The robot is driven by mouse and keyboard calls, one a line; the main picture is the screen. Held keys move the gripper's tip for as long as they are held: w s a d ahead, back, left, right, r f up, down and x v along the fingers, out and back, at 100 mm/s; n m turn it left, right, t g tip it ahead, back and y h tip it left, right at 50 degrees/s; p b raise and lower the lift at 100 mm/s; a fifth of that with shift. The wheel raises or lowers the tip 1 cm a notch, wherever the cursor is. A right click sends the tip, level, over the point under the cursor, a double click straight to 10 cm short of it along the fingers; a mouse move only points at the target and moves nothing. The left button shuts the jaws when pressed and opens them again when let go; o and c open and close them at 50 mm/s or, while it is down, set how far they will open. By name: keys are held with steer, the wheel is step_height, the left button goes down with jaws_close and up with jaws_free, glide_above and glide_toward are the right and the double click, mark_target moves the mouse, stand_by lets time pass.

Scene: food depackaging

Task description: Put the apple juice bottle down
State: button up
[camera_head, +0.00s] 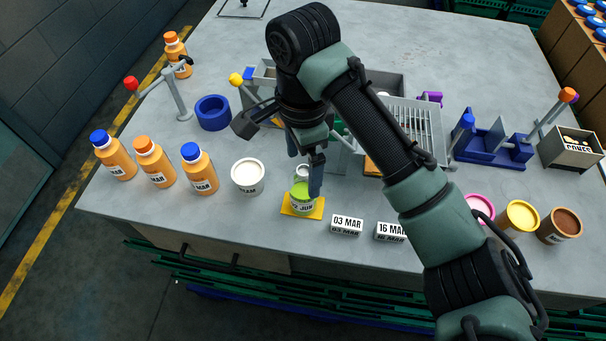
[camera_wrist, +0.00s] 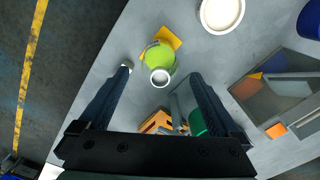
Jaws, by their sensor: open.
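The apple juice bottle is most likely the light green bottle (camera_head: 302,200) with a pale cap and a "JUN" date label. It stands upright on a yellow square (camera_head: 287,209) near the table's front edge. In the wrist view the bottle (camera_wrist: 157,56) shows between and slightly beyond the two fingers, its round cap facing the camera. My gripper (camera_head: 305,172) is open, with its fingers apart on either side of the bottle's top. In the wrist view my gripper (camera_wrist: 160,75) shows gaps between both fingers and the bottle. One finger partly covers the bottle in the head view.
A white-lidded tub (camera_head: 248,176) stands left of the bottle, with several orange bottles (camera_head: 155,163) farther left. Two date blocks (camera_head: 346,225) lie to the right. A metal bin and rack (camera_head: 415,125) stand behind. Bare table lies between the tub and the yellow square.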

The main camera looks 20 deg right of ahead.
step_height(320, 180, up, 7)
steer(key=shift+f+p, duration=0.1)
steer(key=shift+p, duration=0.75)
steer(key=w+a+r+n+t+y, duration=0.2)
steer(key=w+a+r+n+t, duration=0.35)
steer(key=w+a, duration=0.4)
steer(key=w+a+r+n+t+y, duration=0.1)
steer(key=a+r+n+t+y, duration=0.1)
steer(key=a+r+n+t, duration=0.45)
steer(key=w+a+r+n+t+y, duration=0.1)
steer(key=a+r+n+t+y, duration=0.15)
steer(key=a+r, duration=0.75)
steer(key=s+d+r+n+t, duration=0.1)
steer(key=s+d+r+t, duration=0.15)
steer(key=r, duration=0.45)
steer(key=s+d+r+n+t, duration=0.1)
steer(key=s+d+r+t, duration=0.2)
steer(key=r, duration=0.4)
steer(key=s+d+r+n+t+h, duration=0.1)
steer(key=s+d+r+t+h, duration=0.5)
steer(key=s, duration=0.5)
steer(key=shift+s+d+r+t, duration=0.2)
steer(key=shift+r+t, duration=0.4)
steer(key=shift+t, duration=0.1)
